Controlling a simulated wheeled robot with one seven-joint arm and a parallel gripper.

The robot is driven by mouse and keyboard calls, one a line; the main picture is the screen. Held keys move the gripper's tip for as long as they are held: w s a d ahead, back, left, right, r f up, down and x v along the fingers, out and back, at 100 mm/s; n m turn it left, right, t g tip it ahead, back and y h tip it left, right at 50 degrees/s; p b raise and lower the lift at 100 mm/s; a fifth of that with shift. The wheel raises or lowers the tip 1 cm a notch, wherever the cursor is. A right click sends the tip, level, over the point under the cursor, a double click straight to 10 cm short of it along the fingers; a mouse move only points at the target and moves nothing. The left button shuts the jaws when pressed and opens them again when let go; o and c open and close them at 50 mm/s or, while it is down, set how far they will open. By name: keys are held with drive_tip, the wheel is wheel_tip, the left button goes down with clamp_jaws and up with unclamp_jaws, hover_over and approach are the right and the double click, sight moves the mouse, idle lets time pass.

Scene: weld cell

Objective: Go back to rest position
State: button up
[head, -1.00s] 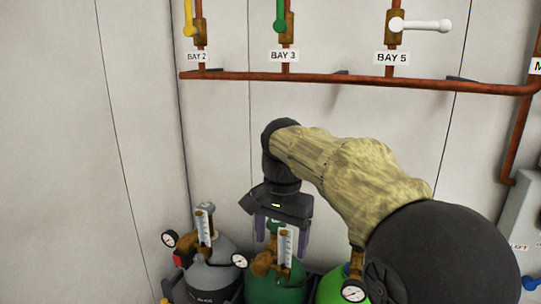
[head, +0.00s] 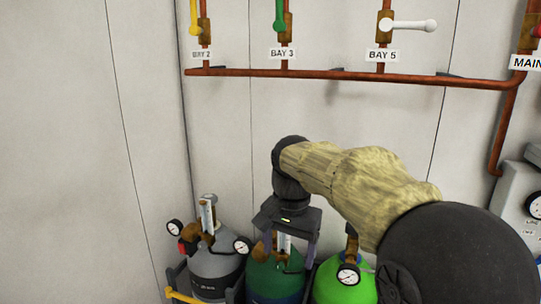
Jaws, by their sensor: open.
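My gripper (head: 288,246) is at the lower middle of the head view, at the end of my arm, and points down. Its two fingers are apart, in front of or around the valve and regulator at the top of the dark green cylinder (head: 275,277). I cannot tell whether the fingers touch the regulator. The gripper body hides part of the valve top. No object is seen held in it.
A grey cylinder (head: 216,268) with gauges stands left, and a bright green cylinder (head: 330,284) right. A copper pipe (head: 345,76) with yellow (head: 194,16), green (head: 279,15) and white (head: 414,26) valve handles runs along the wall. A grey box (head: 518,207) is at right.

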drive_tip(key=s+d+f+n, duration=0.1)
drive_tip(key=s+d+f, duration=0.3)
drive_tip(key=f, duration=0.3)
drive_tip(key=s+d+f+n+t+b, duration=0.1)
drive_tip(key=s+d+f+n, duration=0.1)
drive_tip(key=f, duration=0.5)
drive_tip(key=s+d+f+n+t+b, duration=0.1)
drive_tip(key=s+d+f+n, duration=0.1)
drive_tip(key=s+d+f, duration=0.3)
wheel_tip(320, 180, down, 2)
drive_tip(key=shift+s+d+f, duration=0.15)
drive_tip(key=shift+s+d, duration=0.15)
drive_tip(key=shift+s, duration=0.55)
